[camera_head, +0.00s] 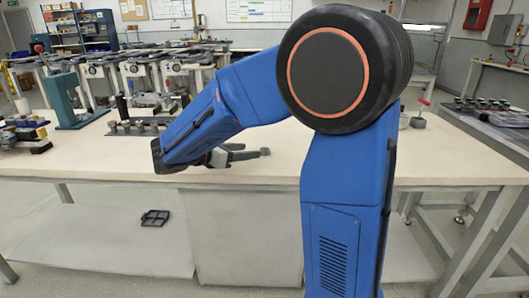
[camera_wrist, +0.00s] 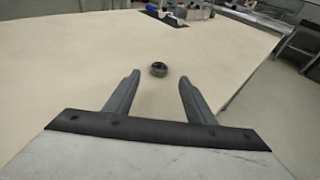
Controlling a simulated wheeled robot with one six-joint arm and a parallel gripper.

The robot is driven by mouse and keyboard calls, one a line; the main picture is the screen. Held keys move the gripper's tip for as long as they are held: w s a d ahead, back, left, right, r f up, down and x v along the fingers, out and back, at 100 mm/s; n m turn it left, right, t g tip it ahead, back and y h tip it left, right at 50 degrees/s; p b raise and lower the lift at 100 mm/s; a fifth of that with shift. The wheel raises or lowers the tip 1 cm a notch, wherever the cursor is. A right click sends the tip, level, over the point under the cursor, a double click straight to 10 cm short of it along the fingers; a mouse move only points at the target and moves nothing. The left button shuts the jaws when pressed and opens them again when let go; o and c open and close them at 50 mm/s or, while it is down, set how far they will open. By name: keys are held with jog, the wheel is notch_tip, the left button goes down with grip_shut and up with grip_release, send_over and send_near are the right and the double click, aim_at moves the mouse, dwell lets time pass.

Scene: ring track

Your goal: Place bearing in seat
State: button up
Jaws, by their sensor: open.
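A small dark ring-shaped bearing (camera_wrist: 158,69) lies on the pale bench top (camera_wrist: 90,60) in the wrist view, ahead of my fingertips and roughly between their lines. My gripper (camera_wrist: 158,82) is open, with nothing between its two grey fingers. In the head view, my gripper (camera_head: 254,153) reaches to the right low over the bench, and a small grey piece at its tip may be the bearing. I cannot make out a seat for certain in either view.
A teal press (camera_head: 70,100) stands on the bench at left. A dark strip with several small round parts (camera_head: 138,127) lies behind my forearm. A red-handled item (camera_head: 420,114) stands at right. The bench's right edge (camera_wrist: 250,75) runs close by my right finger.

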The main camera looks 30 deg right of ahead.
aim_at(264, 149)
jog(key=shift+x, duration=3.4)
jog(key=shift+w, duration=0.1)
jog(key=c, duration=1.3)
grip_shut()
